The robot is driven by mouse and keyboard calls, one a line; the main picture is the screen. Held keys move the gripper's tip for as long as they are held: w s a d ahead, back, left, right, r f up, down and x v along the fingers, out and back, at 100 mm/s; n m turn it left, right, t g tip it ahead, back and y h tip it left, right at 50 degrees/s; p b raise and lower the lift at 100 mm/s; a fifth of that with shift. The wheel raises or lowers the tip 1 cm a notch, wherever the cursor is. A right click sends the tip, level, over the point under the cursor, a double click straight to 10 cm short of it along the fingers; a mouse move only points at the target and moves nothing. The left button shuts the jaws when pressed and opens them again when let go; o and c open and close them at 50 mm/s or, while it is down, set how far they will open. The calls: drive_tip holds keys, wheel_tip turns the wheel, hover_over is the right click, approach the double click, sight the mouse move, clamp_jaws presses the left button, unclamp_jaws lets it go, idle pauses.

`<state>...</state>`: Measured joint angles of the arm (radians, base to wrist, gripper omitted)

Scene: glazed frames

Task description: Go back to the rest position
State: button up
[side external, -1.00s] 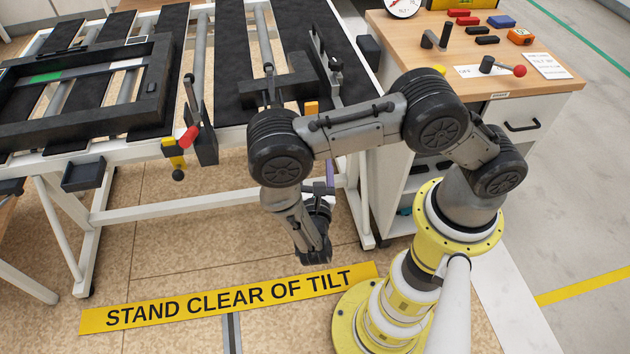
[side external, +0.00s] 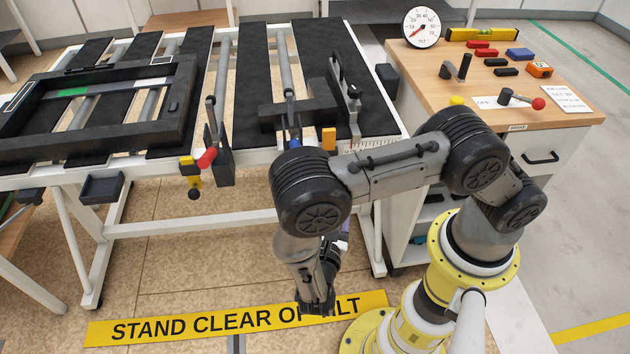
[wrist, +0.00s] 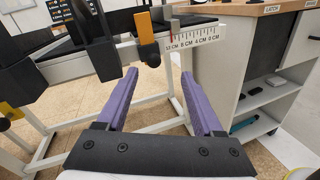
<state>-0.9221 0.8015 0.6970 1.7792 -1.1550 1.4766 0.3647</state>
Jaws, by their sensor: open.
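My gripper (side external: 318,304) hangs at the end of my folded arm, pointing down in front of the white table. In the side external view it overlaps part of the yellow floor sign (side external: 200,328), and its fingers are small and dark there. In the wrist view my gripper (wrist: 159,73) shows two purple fingers spread wide apart with nothing between them. Past the fingertips are the table's edge, an orange block (wrist: 148,42) and a centimetre scale (wrist: 195,38). The gripper is apart from all of these.
The table (side external: 215,228) carries a black frame (side external: 105,140) on dark strips. A red-tipped handle (side external: 207,158) sticks out at its front edge. A wooden-topped cabinet (side external: 440,75) stands at right with a dial gauge (side external: 421,28), a red-knobbed lever (side external: 537,104) and small blocks. Floor before the table is open.

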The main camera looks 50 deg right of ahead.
drive_tip(key=s+d+r+m+g+y, duration=0.1)
drive_tip(key=s+r+m+y, duration=0.3)
drive_tip(key=r+m, duration=0.3)
drive_tip(key=s+d+r+m+g+y, duration=0.1)
drive_tip(key=s+r+m+y, duration=0.3)
drive_tip(key=r, duration=0.6)
drive_tip(key=s+d+r+m+g+y, duration=0.1)
drive_tip(key=s+d+r+m+y, duration=0.2)
drive_tip(key=r+m+y, duration=0.4)
drive_tip(key=s+r+m, duration=0.1)
drive_tip(key=r+m, duration=0.1)
drive_tip(key=m, duration=0.1)
drive_tip(key=shift+s, duration=0.4)
